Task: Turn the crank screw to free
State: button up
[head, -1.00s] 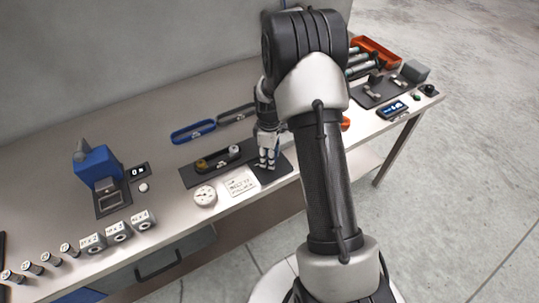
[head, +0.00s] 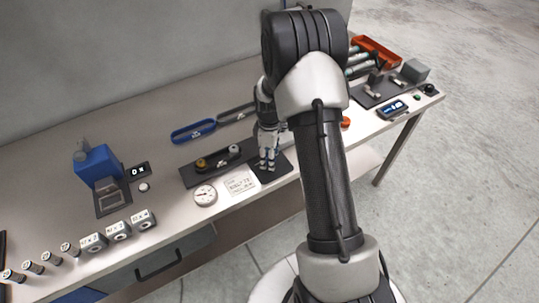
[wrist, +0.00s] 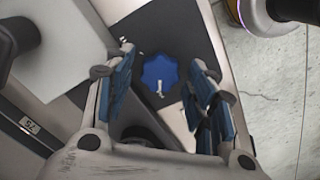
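A blue lobed knob (wrist: 160,72) with a small pale handle or mark on it shows in the wrist view, on a dark plate; I take it to be the crank screw. My gripper (wrist: 163,90) is open, with one blue-padded finger on each side of the knob and visible gaps to both. In the head view my gripper (head: 267,164) points down at the right end of the dark fixture plate (head: 193,178). The knob is hidden there behind the fingers. Whether the fingertips reach down to knob height I cannot tell.
A white card (head: 241,183) and a round dial (head: 204,195) lie in front of the fixture. A blue tray (head: 193,131) is behind it. A blue device (head: 97,163) with a small display (head: 139,170) stands left, several labelled weights in front. An orange bin (head: 376,50) is far right.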

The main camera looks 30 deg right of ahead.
dwell(0.3)
notch_tip(320, 180, up, 12)
dwell(0.5)
dwell(0.3)
jog(key=s+a+r+m+t, duration=0.15)
jog(key=s+a+r, duration=0.25)
jog(key=r, duration=0.5)
jog(key=s+a+r+m+t, duration=0.1)
jog(key=s+a+r+m, duration=0.1)
jog(key=s, duration=0.5)
jog(key=s+a+r+m+t, duration=0.1)
jog(key=s+a+r+m, duration=0.2)
jog(key=s, duration=0.5)
jog(key=s+a+r+m+t, duration=0.1)
jog(key=s+a+r+m, duration=0.2)
jog(key=s, duration=0.4)
jog(key=shift+s+a+r+m, duration=0.15)
jog(key=shift+a+r, duration=0.1)
jog(key=shift+a, duration=0.3)
jog(key=shift+a+r+m, duration=0.1)
jog(key=shift+a+r, duration=0.15)
jog(key=shift+a, duration=0.3)
